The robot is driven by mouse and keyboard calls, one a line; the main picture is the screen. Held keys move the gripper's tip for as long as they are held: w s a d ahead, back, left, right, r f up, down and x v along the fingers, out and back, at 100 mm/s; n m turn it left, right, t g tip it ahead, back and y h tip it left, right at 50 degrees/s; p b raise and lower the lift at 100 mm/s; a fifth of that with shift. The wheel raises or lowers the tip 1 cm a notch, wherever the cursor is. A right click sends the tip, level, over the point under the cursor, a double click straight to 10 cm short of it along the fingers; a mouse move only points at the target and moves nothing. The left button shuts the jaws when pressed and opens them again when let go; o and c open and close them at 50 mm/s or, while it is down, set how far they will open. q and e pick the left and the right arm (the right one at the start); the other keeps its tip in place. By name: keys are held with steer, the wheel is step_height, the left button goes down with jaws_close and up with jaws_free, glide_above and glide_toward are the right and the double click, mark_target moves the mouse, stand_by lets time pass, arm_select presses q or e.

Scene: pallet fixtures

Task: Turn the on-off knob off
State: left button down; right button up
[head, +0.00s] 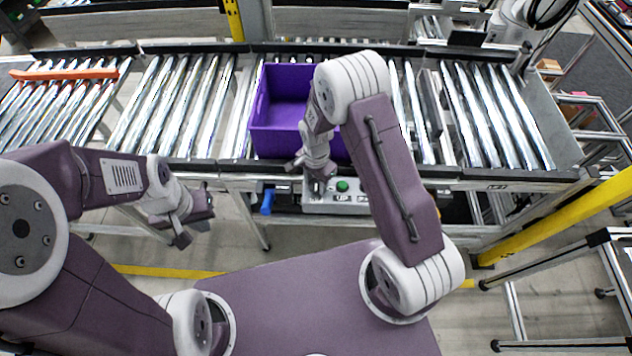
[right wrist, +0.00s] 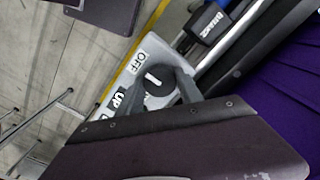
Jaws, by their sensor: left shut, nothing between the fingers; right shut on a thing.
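The on-off knob (right wrist: 157,82) is a dark round knob with a white mark, on a grey control box (head: 345,208) at the conveyor's front edge. In the right wrist view an OFF label (right wrist: 142,62) is beside the knob, and the upper end of the white mark lies toward it. My right gripper (right wrist: 163,92) is shut on the knob, one finger at each side. In the head view my right gripper (head: 316,183) is over the left part of the box and hides the knob. My left gripper (head: 192,222) is shut and empty, left of the box.
A green button (head: 342,186) is on the box beside my right gripper. A purple crate (head: 256,115) stands on the roller conveyor just behind. An orange bar (head: 65,74) lies on the rollers at far left. A blue part (head: 267,201) hangs left of the box.

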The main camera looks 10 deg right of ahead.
mark_target(316, 184)
steer(key=shift+w+r, duration=0.15)
steer(key=o, duration=1.4)
steer(key=shift+c, duration=0.2)
step_height(316, 184, up, 9)
steer(key=shift+b, duration=0.8)
